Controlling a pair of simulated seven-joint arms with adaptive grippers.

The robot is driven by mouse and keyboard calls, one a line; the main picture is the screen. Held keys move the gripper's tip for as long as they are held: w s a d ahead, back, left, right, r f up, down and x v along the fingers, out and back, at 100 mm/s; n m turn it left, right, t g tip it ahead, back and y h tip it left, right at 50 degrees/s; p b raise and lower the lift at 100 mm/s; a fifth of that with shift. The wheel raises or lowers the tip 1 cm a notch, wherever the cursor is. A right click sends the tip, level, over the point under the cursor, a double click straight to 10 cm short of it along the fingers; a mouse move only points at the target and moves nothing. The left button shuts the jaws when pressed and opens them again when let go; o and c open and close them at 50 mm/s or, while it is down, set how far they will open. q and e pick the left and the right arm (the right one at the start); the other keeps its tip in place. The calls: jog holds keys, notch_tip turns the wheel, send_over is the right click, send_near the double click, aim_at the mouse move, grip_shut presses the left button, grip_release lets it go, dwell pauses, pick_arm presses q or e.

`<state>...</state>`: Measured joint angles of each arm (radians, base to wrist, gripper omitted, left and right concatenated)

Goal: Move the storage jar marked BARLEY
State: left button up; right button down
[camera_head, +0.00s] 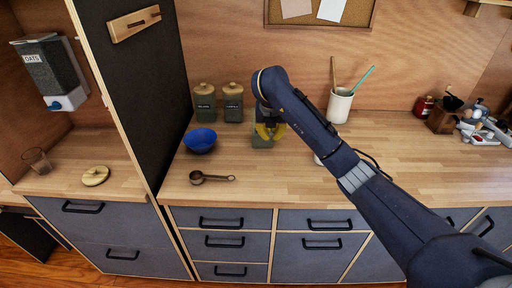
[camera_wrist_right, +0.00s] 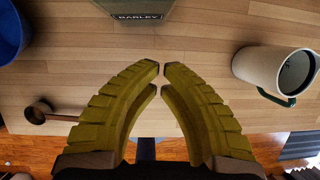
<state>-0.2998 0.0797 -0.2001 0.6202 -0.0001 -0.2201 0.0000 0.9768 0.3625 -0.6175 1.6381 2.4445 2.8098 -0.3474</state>
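The jar marked BARLEY (camera_wrist_right: 143,6) shows at the top edge of the right wrist view, its label readable and most of it cut off. In the head view a greenish jar (camera_head: 262,143) stands on the counter, largely hidden behind my right gripper (camera_head: 270,134). In the right wrist view, the yellow fingers of this gripper (camera_wrist_right: 161,68) curve toward each other, with a narrow gap between the tips and nothing held. The jar lies beyond the fingertips, apart from them in that view. My left gripper is not in view.
Two similar lidded jars (camera_head: 232,102) stand at the back left. A blue bowl (camera_head: 199,141) and a brown scoop (camera_head: 211,178) lie left of the gripper. A utensil crock (camera_head: 339,106) stands behind my arm. A tall dark panel (camera_head: 136,80) bounds the left.

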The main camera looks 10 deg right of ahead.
aim_at(261, 152)
jog(key=shift+n+y, duration=0.4)
jog(key=shift+n, duration=0.1)
jog(key=a+f, duration=0.2)
jog(key=f, duration=0.1)
jog(key=a+f, duration=0.1)
jog(key=f, duration=0.1)
jog(key=shift+a+f, duration=0.2)
jog(key=shift+a, duration=0.1)
jog(key=shift+w+f, duration=0.1)
jog(key=shift+w, duration=0.1)
jog(key=shift+w+f, duration=0.15)
jog(key=shift+f, duration=0.4)
jog(key=x, duration=0.2)
jog(key=shift+d+f, duration=0.25)
jog(key=shift+f, duration=0.1)
jog(key=shift+w+d+f, duration=0.2)
jog(key=shift+w, duration=0.55)
jog(key=shift+w+d, duration=0.15)
jog(key=shift+w, duration=0.45)
jog(key=shift+w+d, duration=0.2)
jog(key=shift+w, duration=0.45)
